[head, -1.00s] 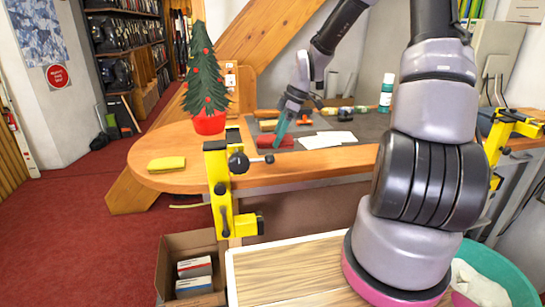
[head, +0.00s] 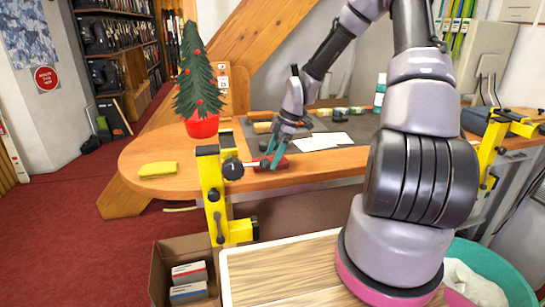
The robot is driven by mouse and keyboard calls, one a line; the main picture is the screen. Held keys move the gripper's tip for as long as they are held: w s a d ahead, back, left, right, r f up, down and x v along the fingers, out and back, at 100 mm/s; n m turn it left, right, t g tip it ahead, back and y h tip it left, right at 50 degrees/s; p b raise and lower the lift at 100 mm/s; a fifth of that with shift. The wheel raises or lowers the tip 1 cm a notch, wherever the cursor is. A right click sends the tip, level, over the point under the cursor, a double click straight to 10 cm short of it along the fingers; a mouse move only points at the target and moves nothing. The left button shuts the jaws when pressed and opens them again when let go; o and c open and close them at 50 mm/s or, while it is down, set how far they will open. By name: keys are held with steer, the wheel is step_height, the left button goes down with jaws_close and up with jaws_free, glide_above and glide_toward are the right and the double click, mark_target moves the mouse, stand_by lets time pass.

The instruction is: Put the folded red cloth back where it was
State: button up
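A yellow cloth (head: 158,169) lies on the left of the bench (head: 140,186). A small decorated tree in a red pot (head: 202,125) stands behind it. White papers (head: 318,142) lie on the grey mat. A yellow clamp (head: 211,187) rises at the front edge.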

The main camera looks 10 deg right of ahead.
steer(key=o, duration=1.1)
steer(key=shift+f, duration=0.1)
steer(key=v, duration=1.1)
steer(key=s+r+m+t+h, duration=0.1)
steer(key=s+r+m+t, duration=0.1)
steer(key=s+r+m, duration=0.5)
steer(key=s+r+m+t, duration=0.2)
steer(key=s+r+m, duration=0.5)
steer(key=s+r, duration=0.1)
steer(key=s+d+r+m+t+h, duration=0.1)
steer(key=s+r+m+t, duration=0.2)
steer(key=s+r+m, duration=0.4)
steer(key=shift+s+r+m+h, duration=0.15)
steer(key=shift+r+m, duration=0.15)
steer(key=shift+r, duration=0.15)
steer(key=shift+s+r+m+h, duration=0.15)
steer(key=shift+r+m, duration=0.15)
steer(key=shift+r, duration=0.2)
